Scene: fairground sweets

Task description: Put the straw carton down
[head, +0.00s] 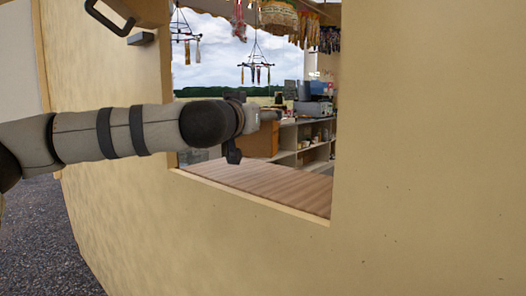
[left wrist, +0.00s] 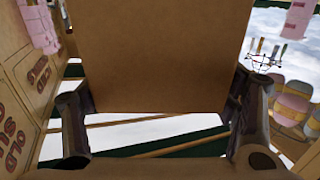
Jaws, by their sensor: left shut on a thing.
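In the left wrist view a plain brown cardboard carton (left wrist: 155,55) sits between the two dark fingers of my left gripper (left wrist: 160,102). The fingers press on its two sides and the gripper is shut on it. In the head view my left arm reaches from the left across the stall's window opening, with the left gripper (head: 262,116) at its end. A brown surface (head: 262,143) shows just below and behind the gripper; I cannot tell whether it is the carton or furniture. The carton's far side is hidden. My right gripper is not in view.
A bare slatted wooden counter (head: 270,188) lies inside the opening, below the arm. The cream stall wall (head: 430,170) frames it. Shelves (head: 312,145) and grey equipment (head: 313,109) stand further in. Hanging racks (head: 256,70) dangle above.

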